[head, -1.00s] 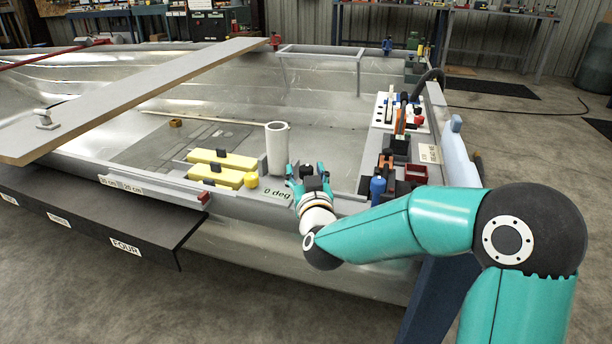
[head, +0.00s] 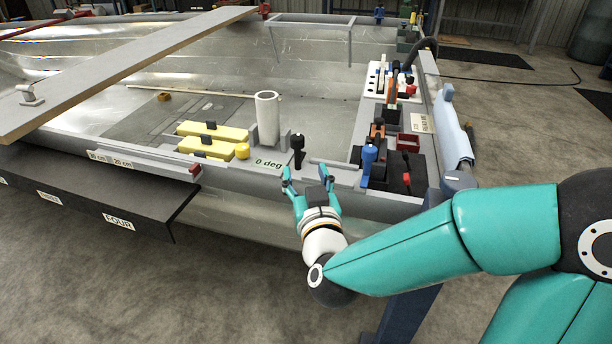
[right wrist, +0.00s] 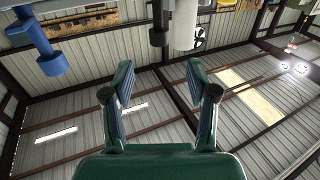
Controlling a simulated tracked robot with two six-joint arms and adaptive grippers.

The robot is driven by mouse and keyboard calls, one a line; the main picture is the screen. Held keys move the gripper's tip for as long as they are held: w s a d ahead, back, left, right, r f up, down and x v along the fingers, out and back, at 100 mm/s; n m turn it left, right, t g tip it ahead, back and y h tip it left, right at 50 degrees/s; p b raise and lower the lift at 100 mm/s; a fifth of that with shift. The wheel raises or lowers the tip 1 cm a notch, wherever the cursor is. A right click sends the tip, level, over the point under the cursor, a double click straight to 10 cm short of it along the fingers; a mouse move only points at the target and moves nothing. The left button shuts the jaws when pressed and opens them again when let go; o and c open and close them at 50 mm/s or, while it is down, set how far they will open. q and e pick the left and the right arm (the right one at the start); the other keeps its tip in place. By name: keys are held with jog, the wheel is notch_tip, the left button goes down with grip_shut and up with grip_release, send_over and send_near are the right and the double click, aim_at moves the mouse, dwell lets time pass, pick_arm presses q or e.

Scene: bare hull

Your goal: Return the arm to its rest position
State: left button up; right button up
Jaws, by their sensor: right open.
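My right arm comes in from the right in the head view. Its gripper (head: 309,180) is open and empty, over the near edge of the metal hull (head: 240,190), just in front of a small black upright object (head: 298,150). In the right wrist view the two green fingers (right wrist: 160,85) stand apart with nothing between them, and that camera looks up toward the wall and roof. My left arm and gripper are not in the head view.
A white cylinder (head: 266,118) and yellow blocks (head: 212,132) stand behind the gripper. Tools and a blue-topped item (head: 368,160) are on the hull's right side. A board (head: 120,65) spans the hull at left. The floor in front is clear.

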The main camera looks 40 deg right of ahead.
dwell(0.4)
jog(key=a+f+n+g+y, duration=0.2)
jog(key=a+f+g+y, duration=0.1)
jog(key=f, duration=1.2)
jog(key=a+f+n+g+y, duration=0.2)
jog(key=a+f+g+y, duration=0.1)
jog(key=f, duration=1.1)
jog(key=s+a+f+g+y, duration=0.2)
jog(key=s+a+f+g, duration=0.3)
jog(key=f, duration=0.3)
jog(key=s+a+f+g+y, duration=0.2)
jog(key=s+a+f+y, duration=0.1)
jog(key=s+a+f, duration=0.4)
jog(key=s+a+g+y, duration=0.1)
jog(key=s+g, duration=0.1)
jog(key=s, duration=0.4)
notch_tip(320, 180, up, 36)
jog(key=p, duration=3.7)
jog(key=shift+w+r+m, duration=0.2)
jog(key=shift+w+m, duration=0.1)
jog(key=shift+w, duration=0.1)
